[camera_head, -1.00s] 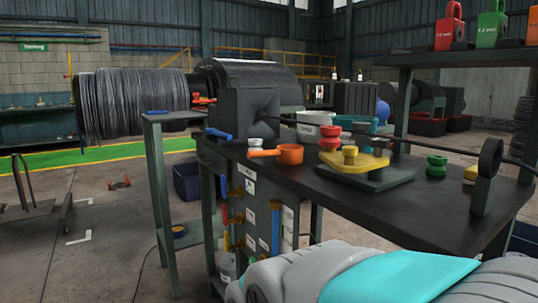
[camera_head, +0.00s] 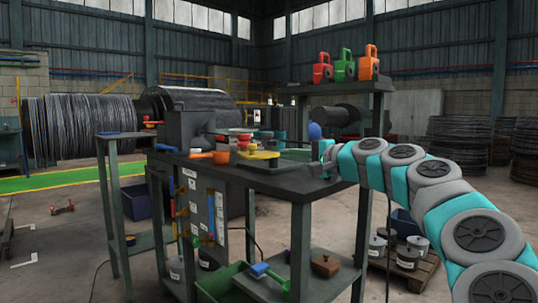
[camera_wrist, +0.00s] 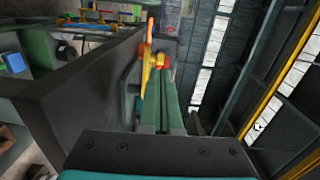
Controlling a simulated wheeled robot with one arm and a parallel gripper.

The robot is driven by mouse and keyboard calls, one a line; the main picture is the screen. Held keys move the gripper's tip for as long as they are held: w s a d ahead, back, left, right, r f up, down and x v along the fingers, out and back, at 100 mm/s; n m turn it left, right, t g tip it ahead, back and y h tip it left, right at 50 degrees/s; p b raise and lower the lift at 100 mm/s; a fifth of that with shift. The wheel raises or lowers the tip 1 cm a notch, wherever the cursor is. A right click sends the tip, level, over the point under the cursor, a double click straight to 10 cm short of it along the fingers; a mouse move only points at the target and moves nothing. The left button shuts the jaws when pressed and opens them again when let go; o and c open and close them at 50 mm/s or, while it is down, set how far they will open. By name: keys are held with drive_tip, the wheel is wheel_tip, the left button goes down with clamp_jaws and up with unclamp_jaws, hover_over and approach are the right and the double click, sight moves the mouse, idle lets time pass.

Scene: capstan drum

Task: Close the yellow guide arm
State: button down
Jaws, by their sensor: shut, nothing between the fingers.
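The yellow guide arm (camera_head: 262,155) sits on its green base plate on the bench top. A red roller (camera_head: 242,142) stands by its far left end. My gripper (camera_head: 292,154) reaches in from the right, low over the bench, at the right side of the guide arm. In the wrist view my gripper's green fingers (camera_wrist: 163,76) lie side by side, shut and empty. A yellow part (camera_wrist: 147,80), apparently the guide arm, shows just left of the fingertips, with red behind it. I cannot tell whether they touch.
A wound cable drum (camera_head: 80,128) is at the left. A green crate (camera_head: 222,284) sits below the bench.

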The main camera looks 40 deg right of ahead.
sight(255, 147)
drive_tip(key=shift+s+d+m+h, duration=0.2)
drive_tip(key=shift+s+d+m, duration=0.1)
drive_tip(key=shift+d, duration=0.3)
drive_tip(key=shift+s+d+m+h, duration=0.2)
drive_tip(key=shift+s+d, duration=0.1)
drive_tip(key=shift+d, duration=0.25)
drive_tip(key=w, duration=0.4)
drive_tip(key=w+p, duration=0.1)
drive_tip(key=w, duration=0.4)
drive_tip(key=w+a+p, duration=0.1)
drive_tip(key=w, duration=0.4)
drive_tip(key=shift+a, duration=0.15)
